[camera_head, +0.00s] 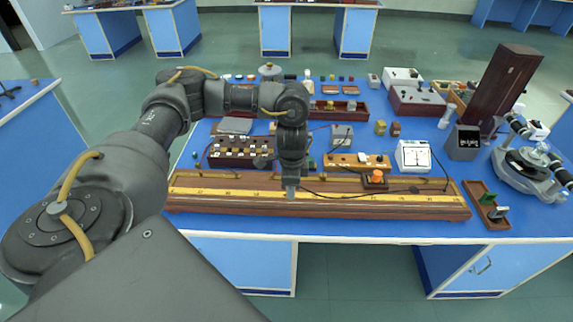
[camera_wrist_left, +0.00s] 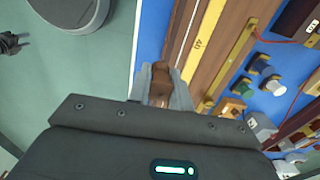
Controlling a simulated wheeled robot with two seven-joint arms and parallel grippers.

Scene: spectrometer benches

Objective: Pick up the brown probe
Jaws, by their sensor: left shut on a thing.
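My left gripper (camera_head: 291,193) reaches down to the front part of the long wooden ruler board (camera_head: 240,207). In the left wrist view, the gripper (camera_wrist_left: 161,88) is shut on a brown piece, which I take to be the brown probe (camera_wrist_left: 160,83). It sits between the two grey fingers, beside the board's edge and yellow scale (camera_wrist_left: 200,58). In the head view the fingers hide the probe. Whether it touches the board I cannot tell. My right gripper is not in view.
A block with an orange knob (camera_head: 376,178) sits on the board to the right. Behind stand a box with several white plugs (camera_head: 235,150) and a white meter (camera_head: 413,156). The bench's front edge is close.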

